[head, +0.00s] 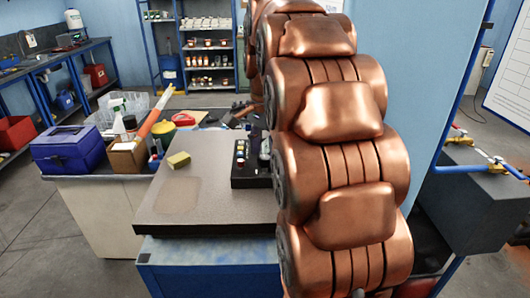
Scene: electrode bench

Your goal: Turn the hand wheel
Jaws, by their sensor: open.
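No hand wheel shows plainly in the head view. Small red handles sit on brass valves (497,160) on blue pipes at the right, too small to tell whether they are wheels. My copper arm rises through the middle and bends away at the top, hiding much of the bench behind it. My gripper cannot be made out. A dark and brown shape (241,110) lies beside the arm at the back of the bench, and I cannot tell what it is.
A grey slab (190,210) on a blue stand holds a yellow sponge (178,160) and a black block (243,178) with coloured knobs. A blue box (68,148) and clutter stand left. A dark tank (475,210) stands right. The slab's front left is clear.

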